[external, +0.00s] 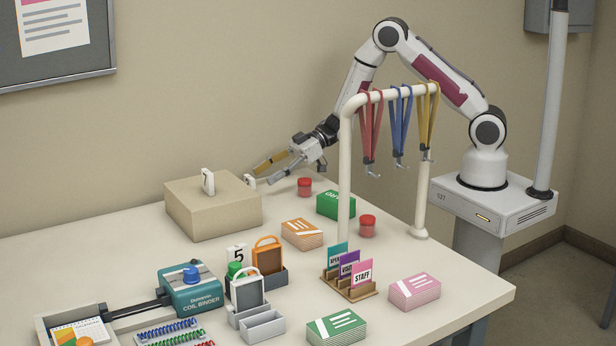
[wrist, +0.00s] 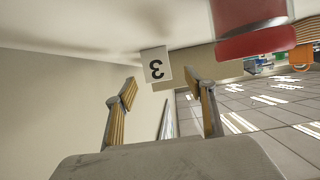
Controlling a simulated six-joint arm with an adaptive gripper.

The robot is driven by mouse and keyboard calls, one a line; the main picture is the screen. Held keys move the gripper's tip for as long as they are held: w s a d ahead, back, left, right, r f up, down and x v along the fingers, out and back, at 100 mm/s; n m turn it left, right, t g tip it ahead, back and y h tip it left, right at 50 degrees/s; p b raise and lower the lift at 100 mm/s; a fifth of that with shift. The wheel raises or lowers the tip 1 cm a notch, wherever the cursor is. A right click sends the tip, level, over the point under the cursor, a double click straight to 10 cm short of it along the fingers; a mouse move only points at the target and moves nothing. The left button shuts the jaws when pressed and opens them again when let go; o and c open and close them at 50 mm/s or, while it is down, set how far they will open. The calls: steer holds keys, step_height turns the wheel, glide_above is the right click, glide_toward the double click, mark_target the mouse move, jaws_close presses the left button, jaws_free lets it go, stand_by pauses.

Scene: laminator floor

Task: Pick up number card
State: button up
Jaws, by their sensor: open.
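A white number card with a black 3 (wrist: 156,65), upside down in the wrist view, stands beyond my fingertips and roughly between them. My gripper (wrist: 161,84) is open and empty, with the card apart from both fingers. In the external view my gripper (external: 263,175) reaches left and down, beside the right back corner of a beige box (external: 213,218). A small white piece (external: 249,180) shows there by the fingertips, perhaps the same card; its number cannot be read. Another number card, with a 5 (external: 238,256), stands behind the small frames on the table.
A red-lidded jar (external: 304,187) stands close to my gripper and looms large in the wrist view (wrist: 255,42). A white rack with lanyards (external: 346,170) stands in front of my arm. Card stacks (external: 302,234) and a coil binder (external: 190,290) occupy the table.

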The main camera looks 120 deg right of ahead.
mark_target(247, 182)
steer(key=shift+w+f, duration=0.15)
steer(key=shift+w, duration=0.35)
steer(key=shift+w, duration=0.15)
steer(key=shift+d+x, duration=0.15)
steer(key=shift+x, duration=1.1)
steer(key=shift+d+x, duration=0.15)
steer(key=shift+x, duration=1.1)
steer(key=c, duration=1.2)
